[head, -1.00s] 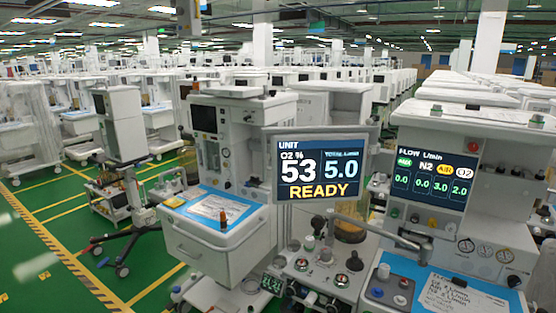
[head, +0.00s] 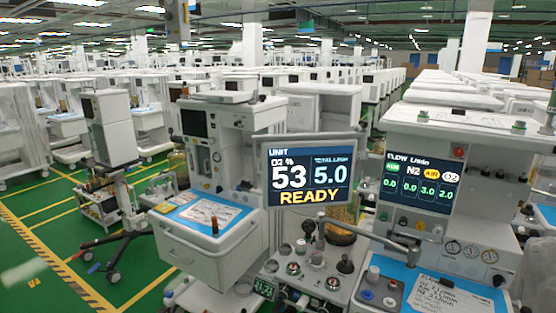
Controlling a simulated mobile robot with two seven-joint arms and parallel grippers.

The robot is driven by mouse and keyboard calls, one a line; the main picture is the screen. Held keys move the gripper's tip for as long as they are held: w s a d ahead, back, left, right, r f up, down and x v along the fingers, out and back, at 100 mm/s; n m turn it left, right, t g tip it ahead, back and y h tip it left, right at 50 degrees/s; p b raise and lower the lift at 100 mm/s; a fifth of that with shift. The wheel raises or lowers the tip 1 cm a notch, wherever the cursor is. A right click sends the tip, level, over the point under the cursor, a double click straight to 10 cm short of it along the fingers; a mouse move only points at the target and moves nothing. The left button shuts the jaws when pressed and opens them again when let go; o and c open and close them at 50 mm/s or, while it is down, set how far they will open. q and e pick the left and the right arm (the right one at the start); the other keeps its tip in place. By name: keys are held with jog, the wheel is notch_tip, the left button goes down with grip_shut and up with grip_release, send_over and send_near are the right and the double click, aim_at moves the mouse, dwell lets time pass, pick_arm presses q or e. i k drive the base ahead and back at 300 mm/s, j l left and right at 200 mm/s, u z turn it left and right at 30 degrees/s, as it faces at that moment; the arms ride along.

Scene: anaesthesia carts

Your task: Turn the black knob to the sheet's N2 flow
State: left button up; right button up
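The flow screen (head: 418,182) on the right-hand machine reads AUX 0.0, N2 0.0, AIR 3.0 and O2 2.0. A row of small knobs (head: 402,220) lies under it; they are too small to tell their colours surely. A larger black knob (head: 345,265) sits on the middle panel. Another dark round knob (head: 498,280) is at the right machine's front. The sheet (head: 440,298) lies on the blue worktop and lists O2, Air and N2 flows; its N2 figure is not clearly legible. Neither gripper shows.
The unit monitor (head: 312,172) reads O2 53 %, total 5.0, READY. A grey rail arm (head: 385,238) crosses before the right machine. A cart with a blue top (head: 185,205) stands at left.

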aim_at(403, 220)
jog(key=z, duration=1.3)
